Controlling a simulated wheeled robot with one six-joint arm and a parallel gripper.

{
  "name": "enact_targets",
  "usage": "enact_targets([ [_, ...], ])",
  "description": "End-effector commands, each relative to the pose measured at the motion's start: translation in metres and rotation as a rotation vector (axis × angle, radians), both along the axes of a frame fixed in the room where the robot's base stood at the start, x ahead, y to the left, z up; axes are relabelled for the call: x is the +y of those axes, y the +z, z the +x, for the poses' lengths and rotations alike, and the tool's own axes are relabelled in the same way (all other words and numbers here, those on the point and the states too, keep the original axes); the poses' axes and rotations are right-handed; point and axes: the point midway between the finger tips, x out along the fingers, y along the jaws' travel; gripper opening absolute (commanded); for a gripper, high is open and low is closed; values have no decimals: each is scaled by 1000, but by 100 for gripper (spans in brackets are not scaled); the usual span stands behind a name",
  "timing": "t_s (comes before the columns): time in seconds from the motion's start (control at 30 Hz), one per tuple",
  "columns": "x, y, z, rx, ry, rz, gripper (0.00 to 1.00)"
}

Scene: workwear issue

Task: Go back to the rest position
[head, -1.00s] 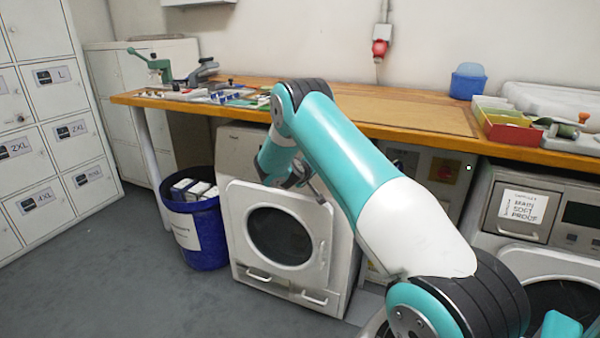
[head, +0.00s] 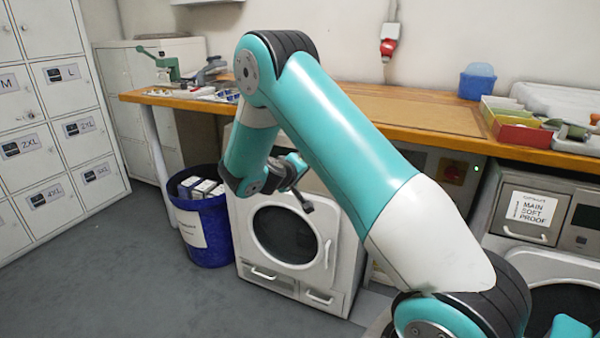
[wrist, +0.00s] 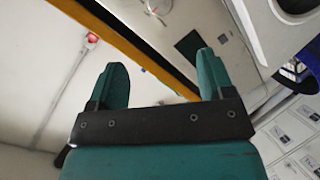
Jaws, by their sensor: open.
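My gripper (wrist: 162,82) shows in the wrist view with its two green fingers spread apart and nothing between them. In the head view the end of my arm hangs in front of the left washing machine (head: 345,255), above its round door. My arm is bent, with the elbow raised above the level of the wooden worktop.
A blue bin (head: 205,245) with several boxes in it stands left of the washer. The wooden worktop (head: 400,105) carries a red tray (head: 522,133), a blue tub (head: 477,82) and tools. Lockers (head: 62,110) line the left. The grey floor (head: 130,290) at front left is clear.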

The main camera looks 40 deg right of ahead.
Motion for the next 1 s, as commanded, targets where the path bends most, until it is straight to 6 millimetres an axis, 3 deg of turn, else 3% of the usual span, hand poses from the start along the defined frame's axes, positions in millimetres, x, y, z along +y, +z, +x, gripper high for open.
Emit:
enact_targets([
  [0.33,0,0,0,0,0,2,75],
  [0.47,14,5,-1,-3,9,72,75],
  [0.57,46,14,-7,3,37,228,75],
  [0.73,147,36,-45,99,171,604,75],
  [0.9,253,68,-119,285,393,915,75],
  [1.0,296,85,-168,400,527,1028,75],
])
